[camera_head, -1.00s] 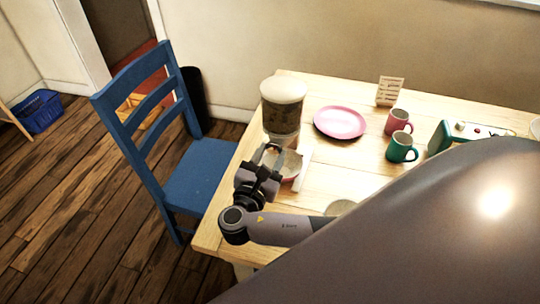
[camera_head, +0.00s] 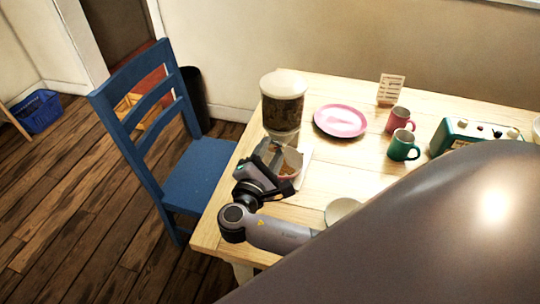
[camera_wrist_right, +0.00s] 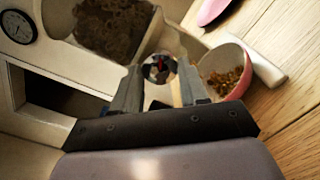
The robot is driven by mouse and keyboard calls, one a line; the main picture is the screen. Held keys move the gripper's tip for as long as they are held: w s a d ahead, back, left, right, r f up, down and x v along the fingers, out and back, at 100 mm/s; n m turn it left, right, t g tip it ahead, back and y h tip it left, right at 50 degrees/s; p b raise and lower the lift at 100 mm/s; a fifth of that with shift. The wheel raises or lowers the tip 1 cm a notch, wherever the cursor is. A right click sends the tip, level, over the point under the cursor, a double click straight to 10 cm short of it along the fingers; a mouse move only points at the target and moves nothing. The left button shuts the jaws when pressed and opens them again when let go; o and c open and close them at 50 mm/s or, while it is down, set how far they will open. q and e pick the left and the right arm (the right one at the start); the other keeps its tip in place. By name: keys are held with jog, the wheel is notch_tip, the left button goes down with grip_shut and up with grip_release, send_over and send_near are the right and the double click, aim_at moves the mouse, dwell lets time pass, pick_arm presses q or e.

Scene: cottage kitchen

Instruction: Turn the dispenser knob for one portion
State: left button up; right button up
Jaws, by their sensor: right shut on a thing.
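The dispenser (camera_head: 284,104) stands on the table's far left corner, with a pale lid and a clear body holding brown pieces. It also shows in the wrist view (camera_wrist_right: 115,25). Its round knob (camera_wrist_right: 158,68) sits between the fingers of my right gripper (camera_wrist_right: 158,80), which is shut on it. In the head view my right gripper (camera_head: 270,152) is tilted in front of the dispenser's lower part and hides the knob there. A pink bowl (camera_head: 293,164) below the outlet holds brown pieces, clearly seen in the wrist view (camera_wrist_right: 228,76). My left gripper is not in view.
A pink plate (camera_head: 340,121), a pink mug (camera_head: 399,119), a green mug (camera_head: 402,146), a card (camera_head: 390,89) and a green box with knobs (camera_head: 470,134) stand to the right. A pale bowl (camera_head: 341,211) is near my forearm. A blue chair (camera_head: 190,180) stands left.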

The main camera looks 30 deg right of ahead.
jog(key=m, duration=0.1)
jog(key=m+b, duration=0.1)
jog(key=shift+f+m+b, duration=0.25)
jog(key=shift+m+b, duration=0.05)
jog(key=shift+m, duration=0.1)
jog(key=m+b, duration=0.2)
jog(key=shift+f+m, duration=0.1)
jog(key=shift+m, duration=0.3)
jog(key=m+b, duration=0.4)
jog(key=shift+m+b, duration=0.4)
jog(key=shift+r+m+b, duration=0.25)
jog(key=shift+m+b, duration=0.1)
jog(key=shift+m, duration=0.15)
jog(key=o, duration=1)
jog(key=shift+o, duration=0.3)
jog(key=shift+r, duration=0.1)
